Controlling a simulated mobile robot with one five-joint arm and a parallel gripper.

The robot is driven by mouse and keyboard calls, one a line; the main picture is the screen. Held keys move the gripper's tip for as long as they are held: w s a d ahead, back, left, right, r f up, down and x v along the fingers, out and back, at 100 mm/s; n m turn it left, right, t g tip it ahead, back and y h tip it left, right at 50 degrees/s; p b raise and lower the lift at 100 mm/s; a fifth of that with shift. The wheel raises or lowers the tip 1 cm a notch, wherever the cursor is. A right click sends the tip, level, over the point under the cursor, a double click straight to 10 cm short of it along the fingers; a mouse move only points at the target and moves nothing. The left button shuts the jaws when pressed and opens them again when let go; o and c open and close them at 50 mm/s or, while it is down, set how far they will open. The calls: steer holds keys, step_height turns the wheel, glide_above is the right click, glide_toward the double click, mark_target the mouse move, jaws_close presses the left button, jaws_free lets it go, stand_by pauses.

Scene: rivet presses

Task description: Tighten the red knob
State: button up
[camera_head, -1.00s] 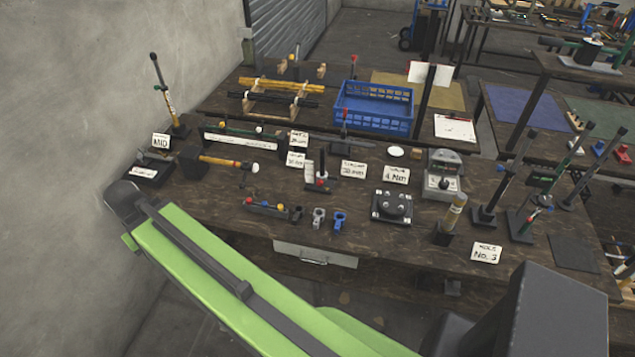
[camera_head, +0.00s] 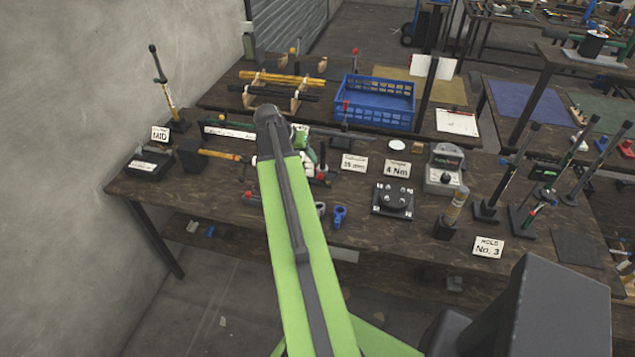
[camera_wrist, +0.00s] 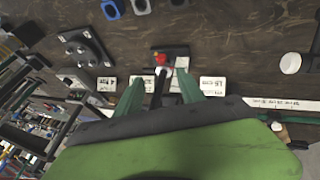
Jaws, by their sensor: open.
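The red knob (camera_wrist: 161,58) is small and round in the wrist view, on a small dark fixture on the bench. White and dark parts of the fixture show below it. In the head view, a bit of red (camera_head: 321,175) shows at this fixture, mostly hidden by my arm and gripper. My gripper (camera_wrist: 160,77) is open, with its two green fingers spread on either side of the line to the knob. I cannot tell the exact height of the fingers over the bench.
White label cards (camera_head: 397,169) stand close to the fixture. A bolted plate (camera_head: 392,199), a gauge box (camera_head: 444,170) and a blue clamp (camera_head: 339,216) are nearby. A blue crate (camera_head: 374,103) stands behind. Upright tools (camera_head: 492,190) crowd the right side.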

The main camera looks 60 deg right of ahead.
mark_target(319, 176)
steer(key=b+x, duration=1)
steer(key=x, duration=0.3)
steer(key=shift+f, duration=0.2)
steer(key=shift+c, duration=0.4)
